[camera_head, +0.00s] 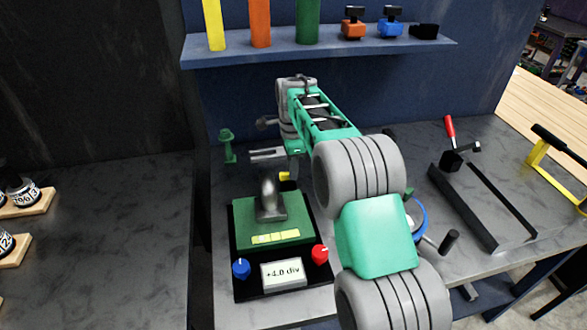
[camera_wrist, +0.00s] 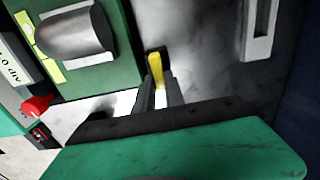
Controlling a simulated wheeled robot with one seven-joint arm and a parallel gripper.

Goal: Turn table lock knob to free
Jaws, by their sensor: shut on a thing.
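In the wrist view, a narrow yellow lever-like piece (camera_wrist: 155,63), which I take to be the lock knob, stands beside the green tilting table. My gripper (camera_wrist: 159,86) is shut on it, one dark finger on each side. The yellow piece also shows in the head view (camera_head: 285,176), just behind the table; my arm hides most of the gripper there. The positioner's green table (camera_head: 285,233) carries a grey rounded part (camera_head: 270,200). Markings showing the knob's lock or free position cannot be made out.
At the positioner's front are a blue knob (camera_head: 241,268), a red knob (camera_head: 320,255) and a display (camera_head: 283,274) reading +4.0 div. A grey slotted fixture (camera_head: 267,154) lies behind. A black clamp (camera_head: 465,205) stands right.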

